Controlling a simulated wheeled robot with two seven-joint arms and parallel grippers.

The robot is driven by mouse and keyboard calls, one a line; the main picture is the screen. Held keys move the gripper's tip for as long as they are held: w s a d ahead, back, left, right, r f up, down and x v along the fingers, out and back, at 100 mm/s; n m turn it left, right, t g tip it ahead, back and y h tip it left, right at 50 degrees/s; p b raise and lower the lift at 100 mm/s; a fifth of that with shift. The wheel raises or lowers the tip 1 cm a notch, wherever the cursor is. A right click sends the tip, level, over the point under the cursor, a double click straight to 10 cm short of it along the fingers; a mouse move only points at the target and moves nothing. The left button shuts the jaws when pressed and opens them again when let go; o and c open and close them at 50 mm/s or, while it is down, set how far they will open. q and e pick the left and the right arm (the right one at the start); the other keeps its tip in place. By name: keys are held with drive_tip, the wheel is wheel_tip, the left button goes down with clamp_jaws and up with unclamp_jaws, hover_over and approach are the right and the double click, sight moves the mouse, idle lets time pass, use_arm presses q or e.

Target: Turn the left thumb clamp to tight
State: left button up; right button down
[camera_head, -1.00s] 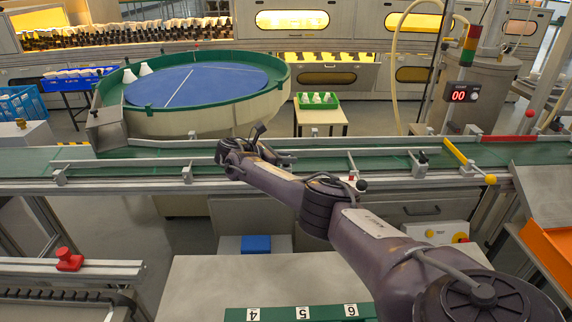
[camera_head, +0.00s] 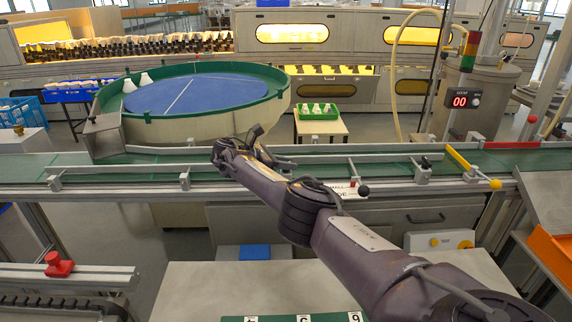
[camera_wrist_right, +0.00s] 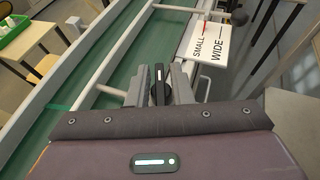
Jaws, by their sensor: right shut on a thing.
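The left thumb clamp shows in the right wrist view as a black knob (camera_wrist_right: 159,86) with a pale line on its upright face. My right gripper (camera_wrist_right: 160,80) has its two grey fingers on either side of this knob and is shut on it. In the head view my right arm reaches over the conveyor's near rail, with the right gripper (camera_head: 264,155) at the rail. There the arm and hand mostly hide the knob. My left gripper is not in view.
A sign reading SMALL and WIDE (camera_wrist_right: 209,45) stands beyond the fingers, near a black ball-ended lever (camera_head: 363,190). Another black-knobbed clamp (camera_head: 424,165) sits farther right on the rail. The green conveyor belt (camera_head: 330,164) runs behind; the round blue turntable (camera_head: 205,92) stands beyond.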

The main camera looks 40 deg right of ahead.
drive_tip(key=shift+a+f, duration=0.1)
drive_tip(key=shift+f, duration=0.1)
drive_tip(key=c, duration=1.5)
unclamp_jaws()
drive_tip(key=shift+s, duration=0.1)
drive_tip(key=v, duration=0.2)
drive_tip(key=shift+w+a+r, duration=0.2)
drive_tip(key=shift+a, duration=0.05)
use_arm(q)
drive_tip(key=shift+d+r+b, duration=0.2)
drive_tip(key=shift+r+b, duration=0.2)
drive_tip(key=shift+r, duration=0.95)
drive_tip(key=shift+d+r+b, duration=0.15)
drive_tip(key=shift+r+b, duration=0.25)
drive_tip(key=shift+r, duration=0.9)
use_arm(e)
drive_tip(key=shift+v, duration=2.55)
